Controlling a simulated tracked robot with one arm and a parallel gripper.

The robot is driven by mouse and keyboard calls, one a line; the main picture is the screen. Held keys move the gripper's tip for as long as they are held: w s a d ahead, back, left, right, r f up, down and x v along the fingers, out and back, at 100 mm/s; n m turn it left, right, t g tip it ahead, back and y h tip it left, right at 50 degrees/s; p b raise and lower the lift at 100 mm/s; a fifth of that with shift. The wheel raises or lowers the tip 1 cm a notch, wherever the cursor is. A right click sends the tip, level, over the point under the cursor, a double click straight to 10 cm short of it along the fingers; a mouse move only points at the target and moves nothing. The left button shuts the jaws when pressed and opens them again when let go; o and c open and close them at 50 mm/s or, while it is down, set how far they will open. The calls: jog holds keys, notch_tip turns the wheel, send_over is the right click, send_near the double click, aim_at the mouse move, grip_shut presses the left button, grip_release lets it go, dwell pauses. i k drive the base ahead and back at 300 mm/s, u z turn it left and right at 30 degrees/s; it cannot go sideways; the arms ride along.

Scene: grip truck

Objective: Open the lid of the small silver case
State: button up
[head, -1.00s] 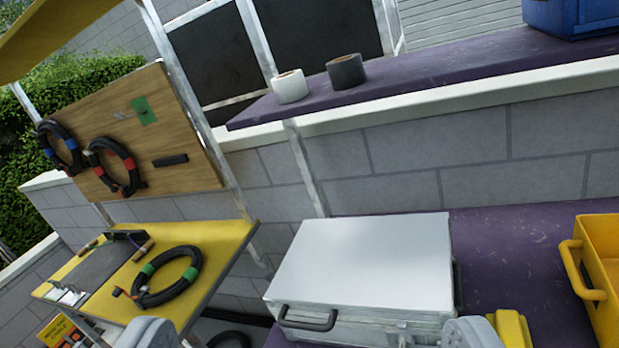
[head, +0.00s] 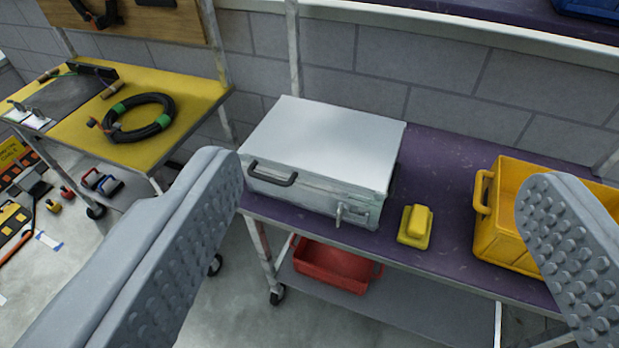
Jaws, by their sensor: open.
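The small silver case (head: 325,145) sits on a purple-topped table, its flat lid shut. A dark handle (head: 272,173) is on its front left side, and a small metal latch (head: 341,212) sticks out near the front right. My gripper (head: 378,190) is open and empty, with its two grey studded fingers wide apart. The left finger appears just left of the case in the picture, and the right finger overlaps a yellow crate. The case shows between the fingers, farther off, and they do not appear to touch it.
The purple table (head: 440,165) also holds a small yellow block (head: 415,224) right of the case and a yellow crate (head: 497,205). A red bin (head: 333,268) is on the shelf below. A yellow workbench (head: 190,105) with a coiled cable (head: 142,117) stands left. A grey wall is behind.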

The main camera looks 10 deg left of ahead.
aim_at(346, 153)
jog(key=z, duration=1.1)
jog(key=k, duration=0.7)
jog(key=u, duration=1.2)
jog(key=i, duration=0.5)
